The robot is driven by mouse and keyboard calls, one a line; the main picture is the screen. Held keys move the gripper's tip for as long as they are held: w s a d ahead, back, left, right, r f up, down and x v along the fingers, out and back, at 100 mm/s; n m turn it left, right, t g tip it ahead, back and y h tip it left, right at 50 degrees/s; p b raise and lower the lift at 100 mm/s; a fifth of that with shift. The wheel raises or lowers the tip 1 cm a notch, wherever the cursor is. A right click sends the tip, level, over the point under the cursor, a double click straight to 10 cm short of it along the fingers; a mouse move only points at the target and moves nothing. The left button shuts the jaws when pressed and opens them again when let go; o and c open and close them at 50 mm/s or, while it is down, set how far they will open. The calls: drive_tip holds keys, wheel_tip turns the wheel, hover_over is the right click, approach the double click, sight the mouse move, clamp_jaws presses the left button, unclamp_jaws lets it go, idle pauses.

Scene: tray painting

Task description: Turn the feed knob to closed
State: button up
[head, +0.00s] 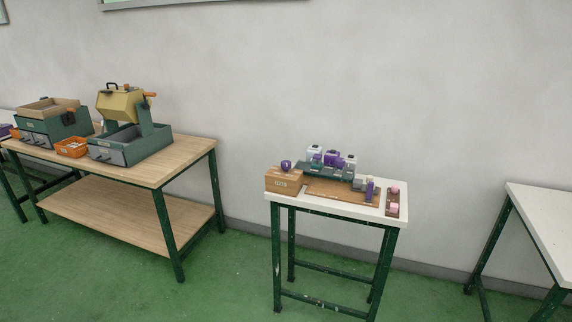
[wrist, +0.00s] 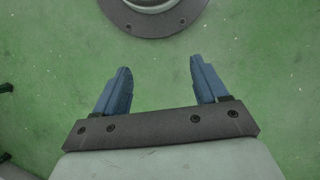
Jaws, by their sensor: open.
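I cannot pick out the feed knob with certainty at this distance. Two green machines stand on the wooden bench at the left of the head view. The right machine (head: 153,144) carries a tilted yellow drum with orange and black handles, and its grey front panel has small dark controls. The left machine (head: 37,140) has a wooden tray on top and dark controls on its front. How any control is set is too small to read. My gripper (wrist: 160,66) is open and empty above the green floor in the wrist view, and is not visible in the head view.
An orange bin (head: 71,148) sits between the machines on the wooden bench (head: 185,157). A small white table (head: 345,207) in the middle holds a wooden box, purple and white containers and pink pieces. Another white table (head: 545,215) stands at right. Open floor lies between the tables.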

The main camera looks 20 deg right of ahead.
drive_tip(key=w+d+r+m+t, duration=0.1)
drive_tip(key=w+d+r+t, duration=0.1)
drive_tip(key=w+d+r, duration=0.6)
drive_tip(key=w+d+r+m+t, duration=0.2)
drive_tip(key=w+d, duration=0.4)
drive_tip(key=w, duration=0.6)
drive_tip(key=w+d+r+m+t+y, duration=0.1)
drive_tip(key=w+d+r+m+t, duration=0.15)
drive_tip(key=w+d+r, duration=0.75)
drive_tip(key=w+d+r+m+t, duration=0.25)
drive_tip(key=w+r, duration=0.55)
drive_tip(key=r, duration=0.5)
drive_tip(key=w+d+r+m+t+y, duration=0.15)
drive_tip(key=w+d+r+t, duration=0.25)
drive_tip(key=w+d+r, duration=0.6)
drive_tip(key=m+t+y, duration=0.3)
drive_tip(key=m, duration=0.9)
approach(287, 162)
drive_tip(key=s+d, duration=0.2)
drive_tip(key=s, duration=0.1)
drive_tip(key=m, duration=0.6)
drive_tip(key=shift+t, duration=0.4)
drive_tip(key=x, duration=1.3)
drive_tip(key=shift+w+a+r, duration=0.15)
drive_tip(key=shift+w+a, duration=0.05)
drive_tip(key=shift+a, duration=0.4)
drive_tip(key=shift+y, duration=0.25)
drive_tip(key=c, duration=1)
